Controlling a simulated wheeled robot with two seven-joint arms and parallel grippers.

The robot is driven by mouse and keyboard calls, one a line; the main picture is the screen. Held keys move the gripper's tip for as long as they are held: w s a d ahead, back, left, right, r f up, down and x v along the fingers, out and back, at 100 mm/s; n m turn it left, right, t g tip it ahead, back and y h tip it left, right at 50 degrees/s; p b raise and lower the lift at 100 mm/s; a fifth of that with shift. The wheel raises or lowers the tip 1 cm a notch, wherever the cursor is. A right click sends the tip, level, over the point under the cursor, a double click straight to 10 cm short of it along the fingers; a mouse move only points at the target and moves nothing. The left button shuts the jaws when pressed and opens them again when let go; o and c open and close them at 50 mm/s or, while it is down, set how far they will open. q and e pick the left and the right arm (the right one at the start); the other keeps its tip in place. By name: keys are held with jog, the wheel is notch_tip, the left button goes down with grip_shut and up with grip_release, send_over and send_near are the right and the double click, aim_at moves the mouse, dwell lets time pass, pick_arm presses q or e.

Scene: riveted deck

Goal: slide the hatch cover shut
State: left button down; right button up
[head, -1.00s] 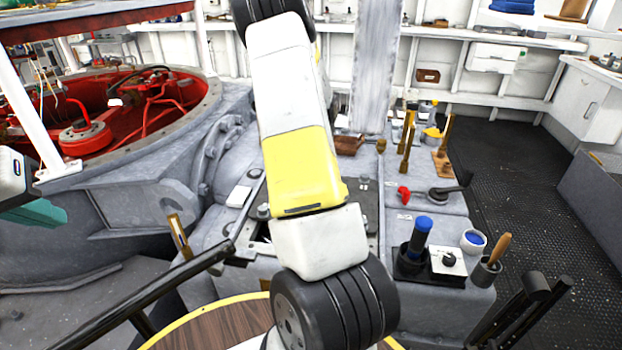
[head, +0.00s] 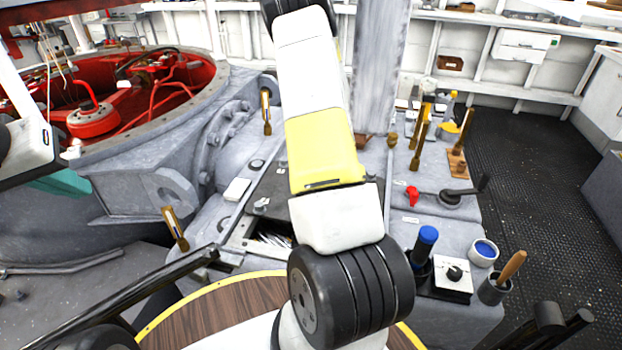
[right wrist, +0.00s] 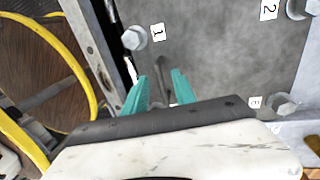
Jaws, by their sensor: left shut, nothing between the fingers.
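The hatch cover, a dark grey plate (head: 270,188), lies on the grey console. Its near side borders a rectangular opening (head: 268,238) with pale things inside; my right arm hides the plate's right part. In the right wrist view a grey plate (right wrist: 225,60) fills the middle, with bolts tagged 1 and 2 near its edges. My right gripper (right wrist: 160,75) is over this plate, its teal fingers apart. A thin grey shape shows between them; I cannot tell whether it is a handle or a shadow. My left gripper (head: 72,184) is shut and empty at the left, far from the hatch.
A red-lined round well (head: 120,105) is at the left. Levers, a red-knobbed crank (head: 450,197), a blue-topped cylinder (head: 427,240) and cups stand on the console's right. Brass-coloured posts (head: 174,228) stand left of the hatch. Dark floor at the right is clear.

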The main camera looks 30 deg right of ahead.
jog(key=shift+s+a+f, duration=0.1)
jog(key=shift+f, duration=0.6)
grip_shut()
dwell(1.0)
